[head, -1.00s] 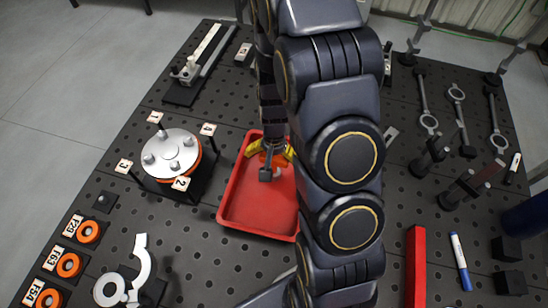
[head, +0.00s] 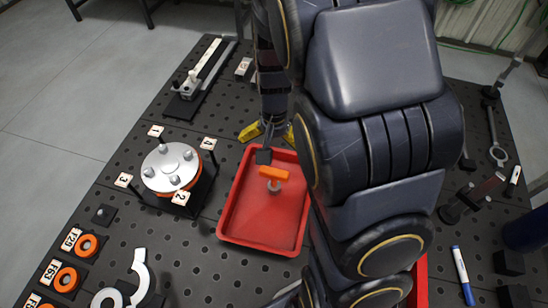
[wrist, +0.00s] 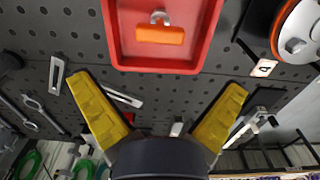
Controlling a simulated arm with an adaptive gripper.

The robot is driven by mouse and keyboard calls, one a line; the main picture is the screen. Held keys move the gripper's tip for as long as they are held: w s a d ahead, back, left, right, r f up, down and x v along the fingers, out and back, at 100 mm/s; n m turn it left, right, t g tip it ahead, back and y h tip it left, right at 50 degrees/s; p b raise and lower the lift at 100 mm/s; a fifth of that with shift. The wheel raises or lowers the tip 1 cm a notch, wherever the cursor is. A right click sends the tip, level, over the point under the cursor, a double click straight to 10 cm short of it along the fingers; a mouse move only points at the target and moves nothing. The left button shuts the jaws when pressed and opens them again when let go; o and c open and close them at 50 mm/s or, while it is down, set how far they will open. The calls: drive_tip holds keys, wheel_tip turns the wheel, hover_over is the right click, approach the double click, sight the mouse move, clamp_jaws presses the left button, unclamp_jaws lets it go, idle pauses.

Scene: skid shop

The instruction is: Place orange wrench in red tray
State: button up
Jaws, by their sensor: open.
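The red tray (head: 262,222) lies on the black perforated table in the head view, partly covered by my arm. The orange wrench (head: 273,173), an orange piece with a grey end, lies inside the tray towards its far end. It also shows in the wrist view (wrist: 160,35), inside the tray (wrist: 160,66). My gripper (head: 265,133) has yellow fingers and is beyond the far edge of the tray, apart from the wrench. In the wrist view the fingers of my gripper (wrist: 158,95) are spread wide with nothing between them.
A round silver-topped fixture (head: 171,167) with numbered tags stands left of the tray. A white hook-shaped part (head: 139,275) and orange rings (head: 66,279) are at the front left. A blue marker (head: 462,276) and a ring-ended tool (head: 497,154) lie on the right.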

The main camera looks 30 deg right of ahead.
drive_tip(key=s+a+r+n, duration=0.4)
drive_tip(key=s+r, duration=0.2)
drive_tip(key=s, duration=0.3)
drive_tip(key=s+a+r+n+g, duration=0.1)
drive_tip(key=s+a+r+n, duration=0.4)
drive_tip(key=s, duration=0.4)
drive_tip(key=shift+s+r+g, duration=0.3)
drive_tip(key=shift+s+r, duration=0.05)
drive_tip(key=shift+r, duration=0.55)
